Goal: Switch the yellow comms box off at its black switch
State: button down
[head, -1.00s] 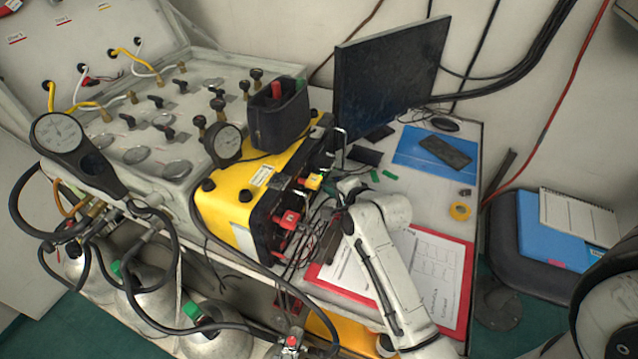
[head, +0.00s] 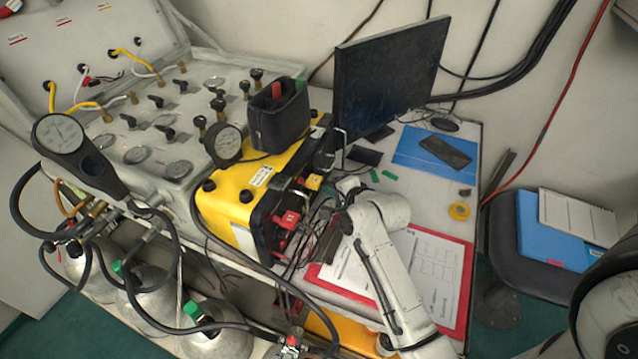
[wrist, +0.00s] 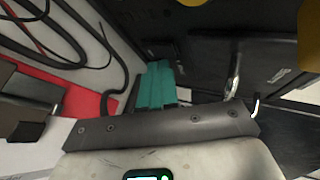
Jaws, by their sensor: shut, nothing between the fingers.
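The yellow comms box (head: 232,187) stands on the desk in the head view, with its black front panel (head: 262,222) facing right. In the wrist view a dark panel of it (wrist: 235,62) fills the upper right, with a metal handle. My gripper (wrist: 157,85) shows in the wrist view as teal fingers, shut together and empty, close to the dark panel. I cannot tell whether they touch it. I cannot make out the black switch in either view.
Red connectors (head: 287,220) and loose cables hang at the box front. A red clipboard (head: 457,290) with papers lies under my arm. A monitor (head: 388,80) stands behind the box. A black pouch (head: 279,122) sits on the box. The desk is freer to the right.

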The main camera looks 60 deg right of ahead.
jog(key=shift+s+d, duration=0.1)
jog(key=shift+s, duration=0.45)
jog(key=shift+s+d+f+p, duration=0.1)
jog(key=shift+s+p, duration=0.1)
jog(key=shift+s, duration=0.6)
jog(key=shift+s+d+f+p, duration=0.15)
jog(key=shift+s, duration=0.7)
jog(key=shift+s+d+f+p, duration=0.1)
jog(key=shift+s+p, duration=0.1)
jog(key=shift+s, duration=0.6)
